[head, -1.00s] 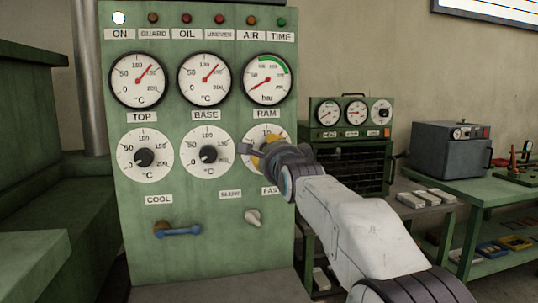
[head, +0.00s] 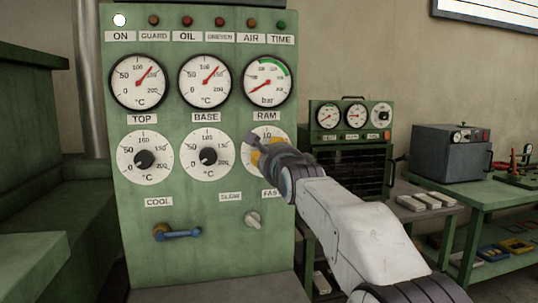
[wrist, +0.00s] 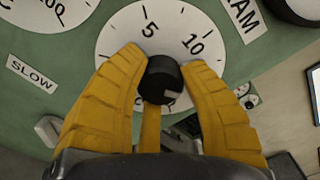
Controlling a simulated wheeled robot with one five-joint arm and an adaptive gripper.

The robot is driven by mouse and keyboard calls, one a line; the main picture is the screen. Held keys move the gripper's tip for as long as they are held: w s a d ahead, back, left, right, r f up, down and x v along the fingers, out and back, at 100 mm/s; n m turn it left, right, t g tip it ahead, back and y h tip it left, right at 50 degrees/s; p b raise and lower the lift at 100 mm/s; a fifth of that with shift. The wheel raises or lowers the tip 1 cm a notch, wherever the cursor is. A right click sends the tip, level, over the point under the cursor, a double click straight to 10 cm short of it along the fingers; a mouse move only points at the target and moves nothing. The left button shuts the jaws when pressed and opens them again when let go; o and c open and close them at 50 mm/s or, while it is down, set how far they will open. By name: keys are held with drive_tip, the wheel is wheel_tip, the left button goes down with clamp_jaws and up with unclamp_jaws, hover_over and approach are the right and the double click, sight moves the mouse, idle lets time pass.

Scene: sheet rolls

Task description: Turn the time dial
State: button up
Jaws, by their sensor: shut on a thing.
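The time dial (head: 248,147) is a white round face on the green panel, at the right of the lower row under the RAM label. In the wrist view its face (wrist: 133,30) shows the numbers 5 and 10. Its black knob (wrist: 160,82) has a white mark towards the lower right in that view. My gripper (wrist: 160,65) has its yellow fingers shut on the knob, one on each side. In the head view my gripper (head: 259,151) covers the knob and most of the dial's right side.
The TOP dial (head: 145,159) and BASE dial (head: 208,156) sit to the left. Below are a blue-handled lever (head: 181,234) and a pale slow/fast switch (head: 253,219). Gauges (head: 267,81) are above. A bench with a grey box (head: 448,154) stands at the right.

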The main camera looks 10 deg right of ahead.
drive_tip(key=shift+r, duration=0.2)
drive_tip(key=o, duration=1.2)
drive_tip(key=shift+f, duration=0.15)
drive_tip(key=s, duration=1.2)
